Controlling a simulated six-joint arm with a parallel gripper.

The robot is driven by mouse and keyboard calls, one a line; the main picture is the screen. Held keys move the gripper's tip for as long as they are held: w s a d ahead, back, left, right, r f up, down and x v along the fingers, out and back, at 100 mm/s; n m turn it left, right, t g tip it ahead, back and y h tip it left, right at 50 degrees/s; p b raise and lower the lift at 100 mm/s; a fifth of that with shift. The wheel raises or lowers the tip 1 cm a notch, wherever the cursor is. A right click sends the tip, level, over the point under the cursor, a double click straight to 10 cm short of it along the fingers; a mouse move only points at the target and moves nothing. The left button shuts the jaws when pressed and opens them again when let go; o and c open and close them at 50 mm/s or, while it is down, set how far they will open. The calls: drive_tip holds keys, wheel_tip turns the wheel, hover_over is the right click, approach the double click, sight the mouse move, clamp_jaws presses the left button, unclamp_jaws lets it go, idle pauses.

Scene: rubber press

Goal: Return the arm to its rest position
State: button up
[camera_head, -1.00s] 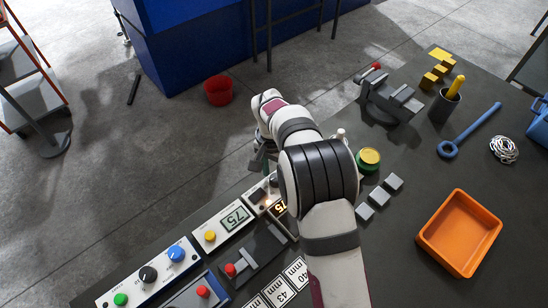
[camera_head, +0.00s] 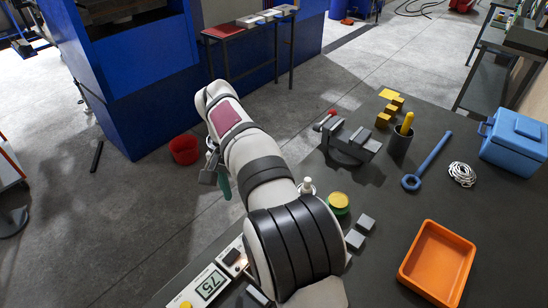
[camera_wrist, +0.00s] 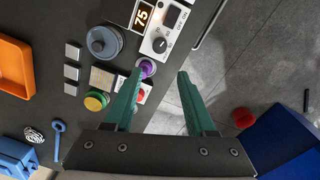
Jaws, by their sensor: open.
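My arm reaches from the bottom of the head view out past the workbench's left edge. My gripper (camera_wrist: 160,92) shows in the wrist view as two green fingers set wide apart with nothing between them. It hangs over the bench edge, with the grey floor under the right finger. In the head view only a small part of the gripper (camera_head: 220,182) shows beside the wrist, and its fingertips are mostly hidden. A purple knob (camera_wrist: 147,68) lies beyond the left finger in the wrist view.
On the dark bench (camera_head: 395,205) stand an orange tray (camera_head: 437,262), a grey vise (camera_head: 350,145), a yellow-topped green button (camera_head: 339,202), a blue wrench (camera_head: 428,160) and a blue cooler box (camera_head: 515,140). A red bucket (camera_head: 185,150) stands on the floor near a blue machine (camera_head: 140,75).

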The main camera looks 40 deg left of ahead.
drive_tip(key=w+d+r+m+y, duration=0.15)
drive_tip(key=d+r, duration=0.25)
drive_tip(key=d, duration=0.9)
drive_tip(key=w+d+r+m+h, duration=0.1)
drive_tip(key=w+d+r+m, duration=0.2)
drive_tip(key=d, duration=1)
drive_tip(key=s+d+f+m+y, duration=0.1)
drive_tip(key=s+d+f+m, duration=0.1)
drive_tip(key=s+d, duration=0.5)
drive_tip(key=s+d+f+m+y, duration=0.1)
drive_tip(key=s+d+f+m, duration=0.1)
drive_tip(key=s+d, duration=0.5)
drive_tip(key=s+m, duration=0.1)
drive_tip(key=s, duration=0.1)
drive_tip(key=shift+s+d, duration=0.35)
drive_tip(key=shift+s, duration=0.05)
